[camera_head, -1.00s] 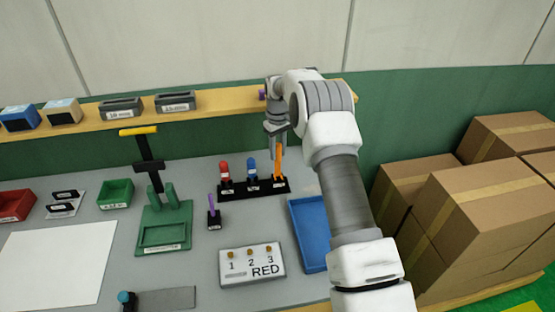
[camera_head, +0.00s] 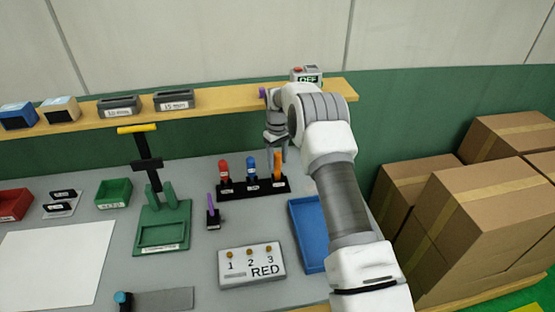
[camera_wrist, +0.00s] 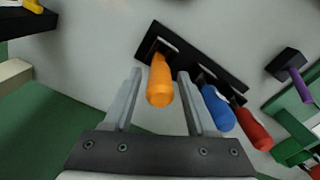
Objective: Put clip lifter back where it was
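A black rack (camera_head: 236,193) on the grey bench holds three upright tools with red (camera_head: 224,171), blue (camera_head: 251,168) and orange (camera_head: 277,168) handles. Their labels are too small to read, so I cannot tell which is the clip lifter. My gripper (camera_head: 276,152) is at the orange tool, at the rack's right end. In the wrist view, its fingers (camera_wrist: 160,75) are apart, with the orange handle (camera_wrist: 160,82) between them and gaps visible on both sides. The blue handle (camera_wrist: 218,108) is close beside one finger; the red handle (camera_wrist: 252,130) is farther off.
A purple-handled tool (camera_head: 211,205) stands in a small black holder left of the rack. A blue tray (camera_head: 306,235) lies to the right, a sign reading RED (camera_head: 252,265) in front. A green fixture (camera_head: 163,229) stands left. A wooden shelf (camera_head: 215,102) runs behind; cardboard boxes (camera_head: 490,220) are at right.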

